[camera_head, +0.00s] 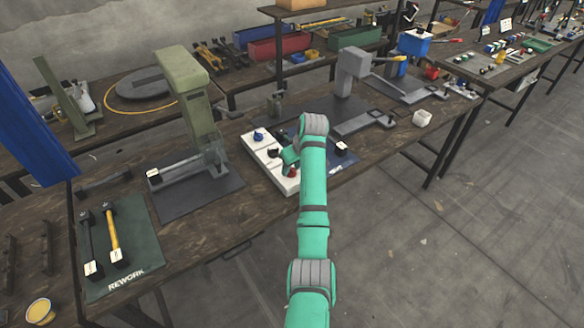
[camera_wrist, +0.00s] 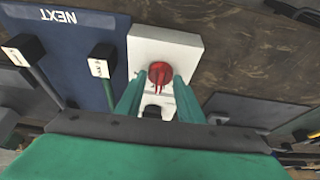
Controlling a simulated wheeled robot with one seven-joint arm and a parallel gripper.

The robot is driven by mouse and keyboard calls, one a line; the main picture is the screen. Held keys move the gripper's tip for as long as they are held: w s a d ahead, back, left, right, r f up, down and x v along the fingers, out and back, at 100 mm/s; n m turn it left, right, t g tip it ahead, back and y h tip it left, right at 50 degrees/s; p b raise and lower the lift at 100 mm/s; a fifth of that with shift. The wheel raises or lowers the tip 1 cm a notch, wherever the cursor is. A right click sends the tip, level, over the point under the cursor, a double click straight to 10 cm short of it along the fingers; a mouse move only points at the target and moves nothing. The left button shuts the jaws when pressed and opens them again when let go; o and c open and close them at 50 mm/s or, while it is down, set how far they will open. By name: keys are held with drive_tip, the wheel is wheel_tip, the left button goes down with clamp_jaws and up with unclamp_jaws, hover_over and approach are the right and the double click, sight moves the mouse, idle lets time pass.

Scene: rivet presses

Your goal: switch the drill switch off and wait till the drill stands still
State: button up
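A white switch panel (camera_head: 252,149) lies on the bench and bears a blue knob (camera_head: 258,137), a black knob (camera_head: 272,153) and a red knob (camera_head: 292,173). No readable label shows which is the drill switch. My gripper (camera_head: 289,157) is over the panel's near end. In the wrist view my gripper (camera_wrist: 158,82) is open, its two green fingers at either side of the red knob (camera_wrist: 160,72); I cannot tell whether they touch it. A black knob (camera_wrist: 153,111) shows between the fingers, partly hidden. No spinning drill can be made out.
A green press (camera_head: 200,105) stands left of the panel and a grey press (camera_head: 352,75) behind it to the right. A dark blue mat marked NEXT (camera_wrist: 85,22) with black-ended tools adjoins the panel. A green REWORK mat (camera_head: 140,262) lies at the left.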

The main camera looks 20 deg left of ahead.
drive_tip(key=shift+o, duration=1.3)
drive_tip(key=v, duration=1.1)
